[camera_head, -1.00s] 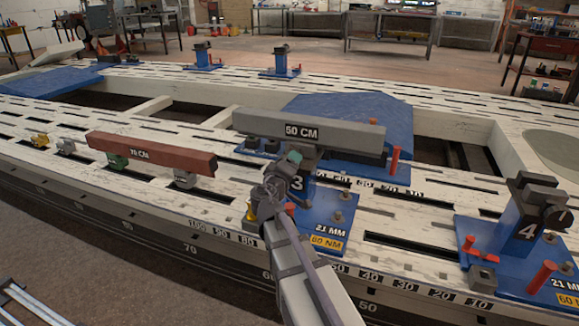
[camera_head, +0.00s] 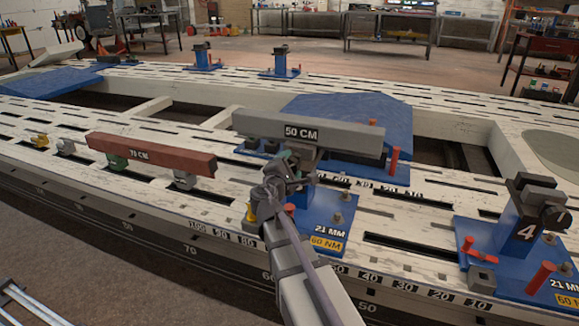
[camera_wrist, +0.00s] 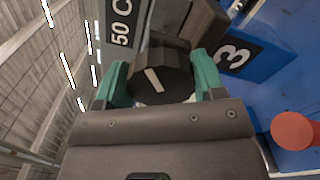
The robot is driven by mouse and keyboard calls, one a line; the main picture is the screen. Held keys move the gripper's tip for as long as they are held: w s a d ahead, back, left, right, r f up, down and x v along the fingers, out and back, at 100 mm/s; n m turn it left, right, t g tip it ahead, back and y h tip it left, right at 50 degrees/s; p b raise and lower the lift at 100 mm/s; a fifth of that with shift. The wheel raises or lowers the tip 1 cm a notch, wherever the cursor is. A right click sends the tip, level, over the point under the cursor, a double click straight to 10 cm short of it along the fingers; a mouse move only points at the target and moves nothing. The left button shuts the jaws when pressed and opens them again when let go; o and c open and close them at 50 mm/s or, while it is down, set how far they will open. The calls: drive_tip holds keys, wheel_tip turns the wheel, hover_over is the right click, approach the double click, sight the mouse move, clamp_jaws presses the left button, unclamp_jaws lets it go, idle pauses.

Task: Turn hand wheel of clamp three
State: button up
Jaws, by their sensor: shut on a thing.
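Clamp three (camera_head: 318,200) is a blue stand on the bench, and its number 3 shows in the wrist view (camera_wrist: 232,55). Its hand wheel (camera_wrist: 160,75) is a dark faceted knob with a pale line mark on its face. My gripper (camera_head: 287,160) is at the clamp's near side, just below the grey beam. In the wrist view my two green fingers (camera_wrist: 158,82) stand on either side of the wheel and are shut on it. The pale line tilts from upper left to lower right. In the head view my gripper hides the wheel.
A grey 50 CM beam (camera_head: 345,135) lies across the top of clamp three, close above my gripper. A red beam (camera_head: 160,153) rests to the left. Clamp four (camera_head: 525,225) stands to the right. A red post (camera_wrist: 293,131) rises beside my gripper.

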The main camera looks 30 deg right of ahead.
drive_tip(key=n, duration=0.5)
drive_tip(key=shift+a+r+n, duration=0.1)
drive_tip(key=shift+n, duration=0.2)
drive_tip(key=n, duration=0.4)
drive_tip(key=shift+n, duration=0.4)
drive_tip(key=o, duration=0.9)
drive_tip(key=shift+w, duration=0.1)
drive_tip(key=shift+o, duration=0.2)
drive_tip(key=shift+a, duration=0.1)
drive_tip(key=v, duration=1)
drive_tip(key=shift+s+a, duration=0.25)
drive_tip(key=shift+s, duration=0.05)
